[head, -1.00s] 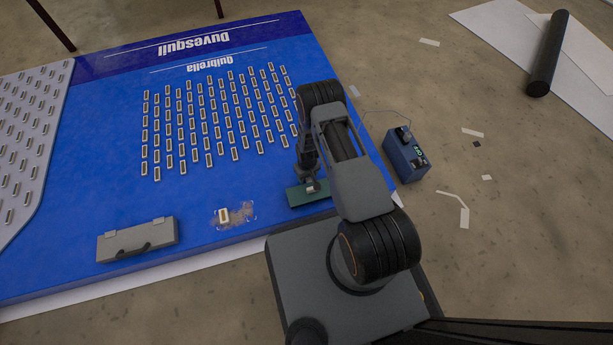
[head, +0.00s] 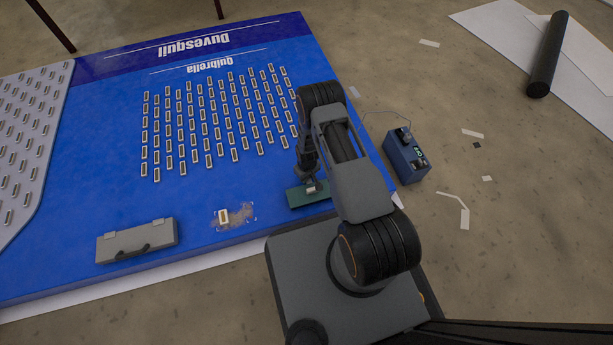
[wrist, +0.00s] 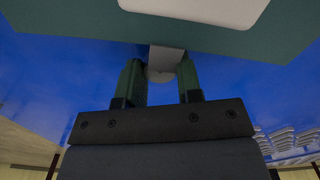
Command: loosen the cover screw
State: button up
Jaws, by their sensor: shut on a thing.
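A flat teal box (head: 306,197) lies on the blue panel, near its front right edge. In the wrist view the teal box (wrist: 70,22) fills the top, with a white label on its face. A small grey piece (wrist: 165,66), part flat block and part rounded, sits at the edge of the teal box. My gripper (wrist: 161,78) has its two green fingers on either side of this piece and is shut on it. I cannot tell for sure whether it is the cover screw. In the head view my gripper (head: 311,180) is at the teal box, partly hidden by my arm.
The blue panel (head: 250,190) carries rows of small light modules. A grey case (head: 137,240) and a loose module (head: 223,216) on a scuffed patch lie left of the teal box. A blue instrument (head: 407,157) with a wire stands on the floor at right.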

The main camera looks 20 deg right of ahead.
jog(key=shift+n, duration=0.4)
jog(key=o, duration=0.9)
jog(key=shift+o, duration=0.2)
notch_tip(320, 180, up, 8)
jog(key=p, duration=0.5)
jog(key=shift+p, duration=0.35)
